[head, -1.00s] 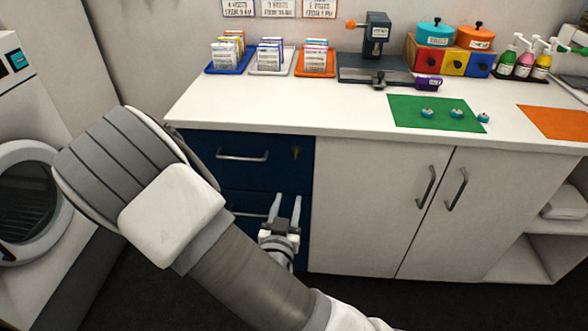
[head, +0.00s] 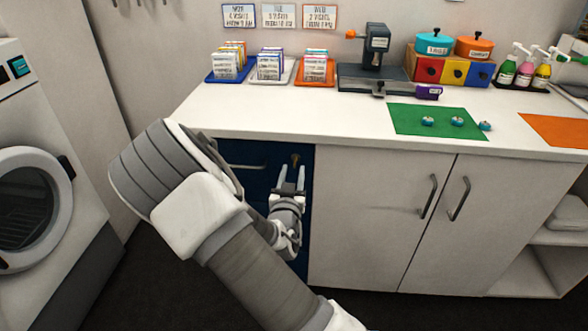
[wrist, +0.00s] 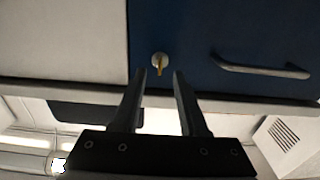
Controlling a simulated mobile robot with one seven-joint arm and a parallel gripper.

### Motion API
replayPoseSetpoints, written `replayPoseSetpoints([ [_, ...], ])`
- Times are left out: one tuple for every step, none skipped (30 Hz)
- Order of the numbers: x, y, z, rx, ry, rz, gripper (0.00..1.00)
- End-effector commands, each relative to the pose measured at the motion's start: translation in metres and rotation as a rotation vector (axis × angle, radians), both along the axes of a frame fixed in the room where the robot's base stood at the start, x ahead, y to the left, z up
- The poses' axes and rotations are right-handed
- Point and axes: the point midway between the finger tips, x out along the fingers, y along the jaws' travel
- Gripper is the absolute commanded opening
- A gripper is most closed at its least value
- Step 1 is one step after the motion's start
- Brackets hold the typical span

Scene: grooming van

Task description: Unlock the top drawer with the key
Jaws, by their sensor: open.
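The key (wrist: 159,67) is a small brass piece in the round lock on the front of the blue top drawer (wrist: 230,30). It also shows in the head view (head: 295,160), just above my fingertips. My gripper (head: 290,175) is open in front of the drawer. In the wrist view my gripper (wrist: 158,78) has its two fingers spread to either side below the key, with nothing between them. I cannot tell whether the fingertips touch the drawer face. The drawer's handle (wrist: 262,70) is a metal bar beside the lock. My arm hides much of the drawer front in the head view.
The white counter (head: 330,122) overhangs the drawer just above the lock. White cabinet doors (head: 375,200) stand to the right of it. A washing machine (head: 40,190) is at the left. Trays, a green mat (head: 415,122) and bottles rest on the counter.

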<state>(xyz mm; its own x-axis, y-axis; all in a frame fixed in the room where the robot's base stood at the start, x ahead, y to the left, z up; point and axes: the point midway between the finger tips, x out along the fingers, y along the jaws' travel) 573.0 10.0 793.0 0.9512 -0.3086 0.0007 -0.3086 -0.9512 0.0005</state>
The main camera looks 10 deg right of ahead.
Motion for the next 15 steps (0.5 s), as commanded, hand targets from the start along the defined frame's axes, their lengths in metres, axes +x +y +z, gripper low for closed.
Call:
replayPoseSetpoints([
  [0.008,-0.003,-0.001,0.0,-0.001,-0.001,0.42],
  [0.012,-0.004,-0.001,0.001,-0.001,-0.002,0.42],
  [0.016,-0.006,-0.001,0.001,-0.001,-0.002,0.42],
  [0.019,-0.006,-0.001,0.001,0.0,-0.001,0.42],
  [0.021,-0.007,-0.001,0.001,0.0,-0.001,0.42],
  [0.024,-0.008,0.0,0.0,0.0,0.0,0.42],
  [0.025,-0.008,0.0,0.0,-0.001,0.0,0.42],
  [0.026,-0.009,0.0,0.0,-0.001,0.0,0.42],
  [0.027,-0.009,0.0,0.0,0.0,0.0,0.42],
  [0.028,-0.009,0.0,0.0,0.0,0.0,0.42],
  [0.028,-0.009,0.0,0.0,0.0,0.0,0.42],
  [0.028,-0.009,0.0,0.0,0.0,0.0,0.42],
  [0.028,-0.009,0.0,0.0,0.0,0.0,0.42],
  [0.028,-0.009,0.0,0.0,0.001,0.0,0.42],
  [0.028,-0.009,0.0,0.0,0.001,0.0,0.42],
])
